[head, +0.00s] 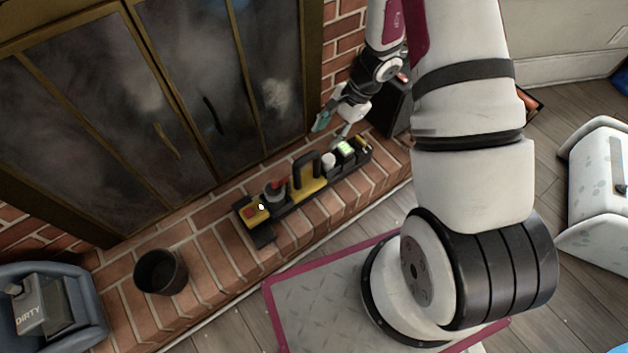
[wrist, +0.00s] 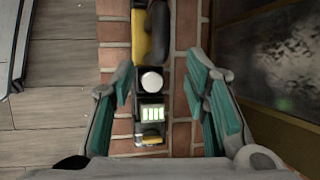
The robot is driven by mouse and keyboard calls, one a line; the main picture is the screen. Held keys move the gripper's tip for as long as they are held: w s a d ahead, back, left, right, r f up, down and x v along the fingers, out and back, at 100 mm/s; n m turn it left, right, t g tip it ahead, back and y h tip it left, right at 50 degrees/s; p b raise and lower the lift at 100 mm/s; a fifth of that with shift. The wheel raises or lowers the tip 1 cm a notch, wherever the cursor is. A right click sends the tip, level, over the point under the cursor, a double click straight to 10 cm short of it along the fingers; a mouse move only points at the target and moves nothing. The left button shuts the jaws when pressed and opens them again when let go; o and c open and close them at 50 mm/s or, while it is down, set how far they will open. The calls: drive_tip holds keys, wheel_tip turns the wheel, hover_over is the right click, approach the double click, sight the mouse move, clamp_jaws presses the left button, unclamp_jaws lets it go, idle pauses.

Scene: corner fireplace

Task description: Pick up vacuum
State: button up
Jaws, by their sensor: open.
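My gripper (head: 331,131) is open and empty, close to that right end and the panel. I see no contact.
The brick hearth (head: 215,285) borders glass fireplace doors (head: 160,90). A dark round bin (head: 161,273) and a blue chair-like container with a box marked "DIRTY" (head: 45,318) are at left. A dark box (head: 388,105) stands near my gripper. A white spotted case (head: 598,190) is at right.

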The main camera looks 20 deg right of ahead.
drive_tip(key=b+x, duration=0.1)
drive_tip(key=x, duration=0.3)
drive_tip(key=b+x, duration=0.2)
drive_tip(key=x, duration=0.3)
drive_tip(key=b+x, duration=0.2)
drive_tip(key=x, duration=0.3)
drive_tip(key=shift+s+d+f, duration=0.15)
drive_tip(key=shift+s+f, duration=0.1)
drive_tip(key=shift+f, duration=0.1)
drive_tip(key=shift+c, duration=0.2)
